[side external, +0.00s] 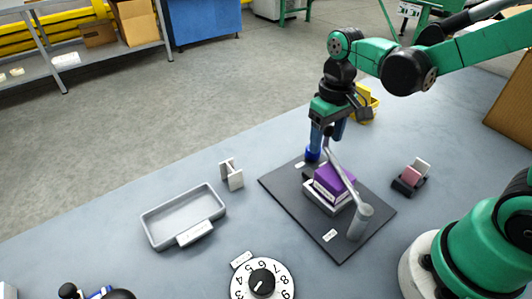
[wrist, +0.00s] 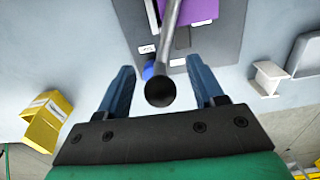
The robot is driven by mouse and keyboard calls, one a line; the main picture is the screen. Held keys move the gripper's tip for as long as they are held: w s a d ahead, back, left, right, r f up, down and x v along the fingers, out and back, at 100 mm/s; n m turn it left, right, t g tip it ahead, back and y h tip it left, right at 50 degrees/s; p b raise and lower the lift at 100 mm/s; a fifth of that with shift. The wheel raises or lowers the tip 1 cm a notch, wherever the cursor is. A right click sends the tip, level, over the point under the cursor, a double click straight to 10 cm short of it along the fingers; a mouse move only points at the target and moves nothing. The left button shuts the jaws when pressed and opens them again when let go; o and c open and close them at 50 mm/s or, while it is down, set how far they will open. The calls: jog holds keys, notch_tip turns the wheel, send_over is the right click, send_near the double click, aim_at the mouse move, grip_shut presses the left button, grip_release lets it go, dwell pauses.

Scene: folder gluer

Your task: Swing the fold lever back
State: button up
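The fold lever (side external: 340,173) is a grey rod rising at a slant from a grey cylindrical post (side external: 360,221) on a dark base plate (side external: 290,184). In the wrist view the rod (wrist: 171,35) ends in a black ball knob (wrist: 159,92). My gripper (side external: 326,143) is above the plate's far edge, at the lever's free end. Its two blue fingers are wide apart, one on each side of the knob, with visible gaps. A purple block (side external: 334,181) on a white piece lies under the lever. A blue post (side external: 312,153) stands near the plate's far corner.
A grey tray (side external: 160,240) and a light bracket (side external: 231,176) stand left of the plate. A numbered dial (side external: 262,281) is in front. A small dark holder with a pink block (side external: 411,175) is at right. A yellow bin (wrist: 45,120) is behind my gripper.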

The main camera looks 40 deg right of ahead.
grip_shut()
dwell(1.3)
